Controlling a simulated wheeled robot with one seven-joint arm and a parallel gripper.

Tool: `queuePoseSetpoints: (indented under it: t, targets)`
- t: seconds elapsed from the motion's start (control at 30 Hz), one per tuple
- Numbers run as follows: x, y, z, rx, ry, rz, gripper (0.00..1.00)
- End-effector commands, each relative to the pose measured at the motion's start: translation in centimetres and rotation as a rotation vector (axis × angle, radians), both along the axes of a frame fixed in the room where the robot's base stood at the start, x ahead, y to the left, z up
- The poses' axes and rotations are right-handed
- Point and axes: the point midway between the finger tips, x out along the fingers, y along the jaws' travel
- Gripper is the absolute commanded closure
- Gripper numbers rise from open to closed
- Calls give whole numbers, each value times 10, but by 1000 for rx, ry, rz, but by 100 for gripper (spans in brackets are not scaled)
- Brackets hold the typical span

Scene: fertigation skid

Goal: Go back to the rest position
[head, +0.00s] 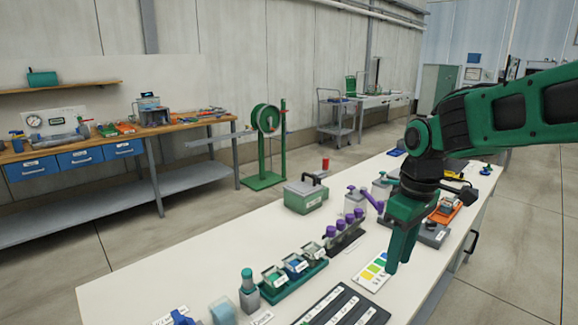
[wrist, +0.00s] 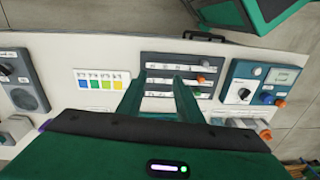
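My green gripper (head: 398,258) hangs from my arm on the right of the head view, fingers pointing down, over the white bench (head: 250,235). In the wrist view the two fingers of my gripper (wrist: 159,82) stand apart with a gap between them. Nothing shows between them, so it is open and empty. The fingertips appear near a colour chart card (head: 372,272) and a black labelled tray (head: 345,305). The wrist view shows the card (wrist: 100,80) left of the fingers and the tray (wrist: 205,72) behind them. The height above the bench is hard to tell.
A rack with purple-capped bottles (head: 345,236), a green case (head: 305,195) and a green tray of labelled jars (head: 292,278) stand on the bench. A controller box with dial (wrist: 258,85) is right in the wrist view. Open floor (head: 160,235) lies left of the bench.

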Motion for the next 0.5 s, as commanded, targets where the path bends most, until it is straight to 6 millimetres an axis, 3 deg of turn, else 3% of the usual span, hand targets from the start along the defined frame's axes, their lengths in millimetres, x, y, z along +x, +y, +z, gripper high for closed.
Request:
queuePoseSetpoints:
  t: [0.03,0.2,0.33,0.5]
  targets:
    - [-18,-30,0,-11,-1,-127,67]
    - [-89,-112,-10,-39,8,-586,67]
    - [-146,-151,-24,-44,22,-893,67]
    - [-198,-173,-40,-40,40,-1157,67]
